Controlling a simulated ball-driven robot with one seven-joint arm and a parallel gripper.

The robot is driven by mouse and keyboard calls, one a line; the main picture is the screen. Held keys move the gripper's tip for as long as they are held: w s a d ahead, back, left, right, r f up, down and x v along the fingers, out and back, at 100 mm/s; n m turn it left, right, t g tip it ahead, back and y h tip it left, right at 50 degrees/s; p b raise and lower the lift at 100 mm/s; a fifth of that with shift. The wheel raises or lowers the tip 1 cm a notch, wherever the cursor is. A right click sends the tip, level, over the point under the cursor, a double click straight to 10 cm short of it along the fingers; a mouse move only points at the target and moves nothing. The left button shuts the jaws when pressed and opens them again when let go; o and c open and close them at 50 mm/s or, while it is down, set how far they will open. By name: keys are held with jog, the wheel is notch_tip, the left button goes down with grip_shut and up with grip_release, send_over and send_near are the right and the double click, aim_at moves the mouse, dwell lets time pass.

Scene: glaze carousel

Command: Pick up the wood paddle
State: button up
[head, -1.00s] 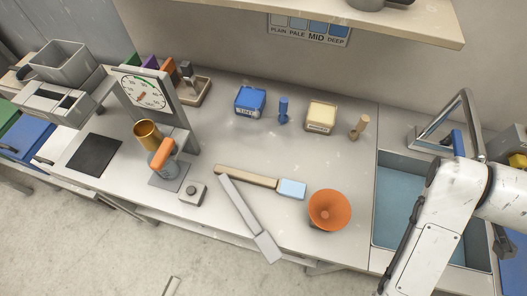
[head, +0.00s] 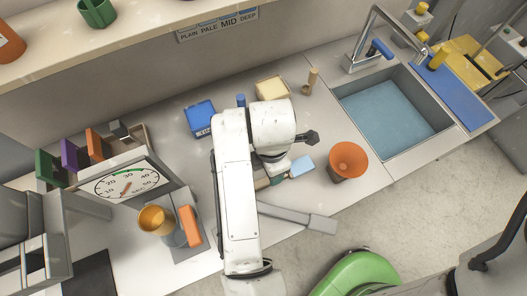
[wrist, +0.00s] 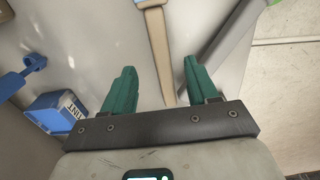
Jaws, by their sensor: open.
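The wood paddle, a long tan bar with a pale blue block (head: 302,166) at one end, lies on the counter. In the head view my arm hides most of its wooden part. In the wrist view the wooden part (wrist: 157,40) runs from the top edge down between my fingers. My gripper (wrist: 160,66) is open with teal fingers, one on each side of the wood in the picture. Nothing is held. In the head view the gripper (head: 272,181) is low beside the blue block, mostly hidden by my wrist.
A grey metal bar (head: 300,217) lies close by, nearer the front edge. A blue box (head: 200,118) and a cream box (head: 271,88) stand behind. A dial scale (head: 128,184) is at left.

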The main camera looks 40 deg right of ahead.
jog(key=shift+a+f+p, duration=0.15)
jog(key=shift+f+p, duration=0.15)
jog(key=shift+f, duration=1.55)
jog(key=shift+a+f+p, duration=0.1)
jog(key=shift+f+p, duration=0.15)
jog(key=shift+f, duration=1.6)
grip_shut()
